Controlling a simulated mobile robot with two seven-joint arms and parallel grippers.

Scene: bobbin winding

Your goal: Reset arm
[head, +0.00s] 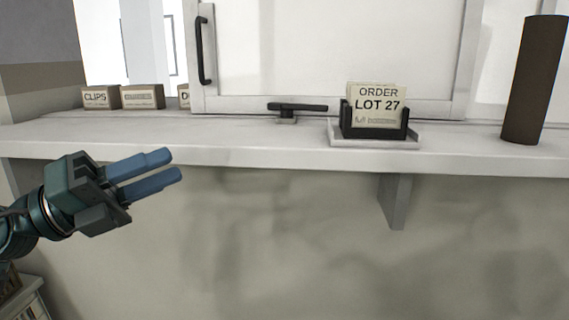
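My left gripper (172,166) comes in from the left, below the front edge of the white shelf. Its two blue fingers point right and slightly up, lie nearly parallel, and have a narrow gap between them. Nothing shows between the fingers. It is apart from the shelf and everything on it. My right gripper is not in the head view.
The white shelf (250,150) carries small labelled boxes (142,97), a black latch handle (297,106), a card holder (375,125) with an "ORDER LOT 27" card, and a brown cylinder (535,80). A bracket (395,200) juts below. A white panel with a black handle (205,45) stands behind.

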